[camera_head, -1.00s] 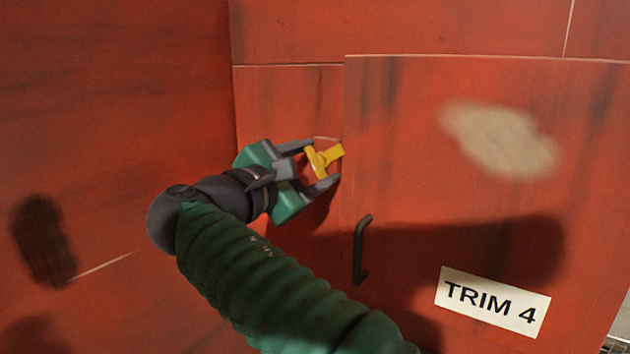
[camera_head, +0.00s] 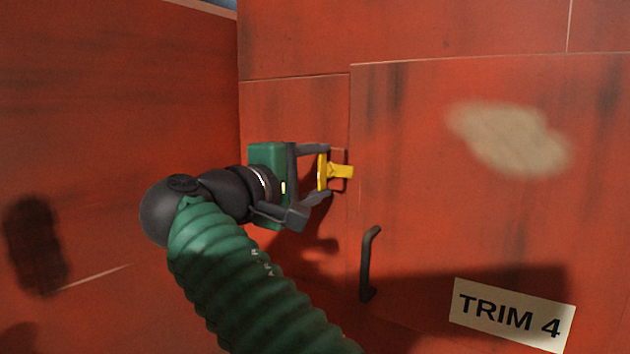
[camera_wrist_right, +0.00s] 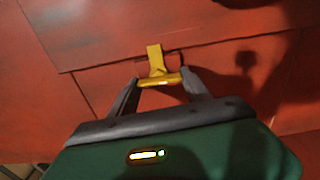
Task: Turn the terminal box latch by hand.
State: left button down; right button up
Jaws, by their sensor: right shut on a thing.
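The terminal box latch (camera_head: 340,171) is a small yellow piece at the left edge of the red box door (camera_head: 430,220). Its bar stands upright in the head view and its tab points right across the door's edge. My right gripper (camera_head: 322,172) is shut on the latch bar, with one finger at its upper end and one at its lower end. In the right wrist view, the latch (camera_wrist_right: 155,60) sits between the two fingertips of the right gripper (camera_wrist_right: 160,82). My left gripper is not in view.
A dark vertical handle (camera_head: 369,264) is on the door below and right of the latch. A white label reading TRIM 4 (camera_head: 513,314) is at the lower right. A red wall (camera_head: 120,130) stands close on the left.

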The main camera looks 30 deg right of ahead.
jog(key=shift+f+m, duration=0.3)
jog(key=shift+f, duration=0.05)
jog(key=o, duration=1)
jog(key=shift+c, duration=0.2)
jog(key=o, duration=0.4)
jog(key=shift+s+r, duration=0.25)
jog(key=p+v, duration=0.1)
jog(key=v, duration=1.6)
jog(key=shift+w, duration=0.15)
jog(key=shift+d+f, duration=0.1)
